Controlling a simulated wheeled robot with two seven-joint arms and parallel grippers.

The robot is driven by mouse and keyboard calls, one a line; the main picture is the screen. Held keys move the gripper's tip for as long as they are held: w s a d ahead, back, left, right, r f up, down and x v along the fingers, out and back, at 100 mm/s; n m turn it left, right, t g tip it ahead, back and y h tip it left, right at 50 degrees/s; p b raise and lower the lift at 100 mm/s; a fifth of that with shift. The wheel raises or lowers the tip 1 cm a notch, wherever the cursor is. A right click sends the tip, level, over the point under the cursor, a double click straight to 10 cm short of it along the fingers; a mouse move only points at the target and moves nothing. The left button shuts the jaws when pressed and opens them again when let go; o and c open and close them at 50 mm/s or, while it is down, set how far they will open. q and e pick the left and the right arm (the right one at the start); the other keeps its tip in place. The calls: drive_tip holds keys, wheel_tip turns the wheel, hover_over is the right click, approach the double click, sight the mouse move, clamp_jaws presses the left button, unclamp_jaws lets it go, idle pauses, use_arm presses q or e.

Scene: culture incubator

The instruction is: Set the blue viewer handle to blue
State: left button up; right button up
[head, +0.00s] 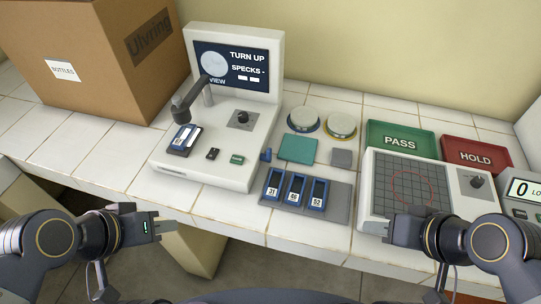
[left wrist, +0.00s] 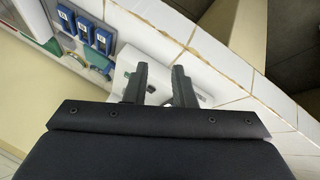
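The white viewer (head: 215,150) stands on the tiled counter with an upright screen (head: 238,66) reading "TURN UP SPECKS -" and "VIEW". A small blue handle (head: 266,154) sticks out at the right side of its base. A black knob (head: 243,118) sits on the base, and a blue-framed slide (head: 184,138) lies under a dark arm. My left gripper (head: 165,226) is in front of the counter, apart from the viewer; in the left wrist view its two fingers (left wrist: 160,84) are apart with nothing between them. My right gripper (head: 368,228) is by the grid device, its fingers unclear.
A rack (head: 336,205) with several blue cassettes stands right of the viewer. A cardboard box (head: 100,60) is at left.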

use_arm(q)
drive_tip(key=shift+w+d+m, duration=0.1)
drive_tip(key=shift+w+m, duration=0.3)
drive_tip(key=shift+m, duration=0.1)
drive_tip(key=shift+c, duration=1.2)
drive_tip(key=w+d+m, duration=0.1)
drive_tip(key=w+m, duration=0.1)
drive_tip(key=m, duration=0.1)
drive_tip(key=w+d+m+b, duration=0.1)
drive_tip(key=w+m, duration=0.2)
drive_tip(key=w+d+m+b, duration=0.1)
drive_tip(key=w+d+m, duration=0.1)
drive_tip(key=w+m, duration=0.1)
drive_tip(key=shift+w+d+m+g, duration=0.1)
drive_tip(key=shift+m+g, duration=0.2)
drive_tip(key=shift+m, duration=0.3)
clamp_jaws()
drive_tip(key=w+d+m+h+b, duration=0.2)
drive_tip(key=w+d+m, duration=0.5)
drive_tip(key=m, duration=0.3)
drive_tip(key=shift+d+f+g, duration=0.3)
drive_tip(key=shift+d+f, duration=0.1)
drive_tip(key=shift+w, duration=0.1)
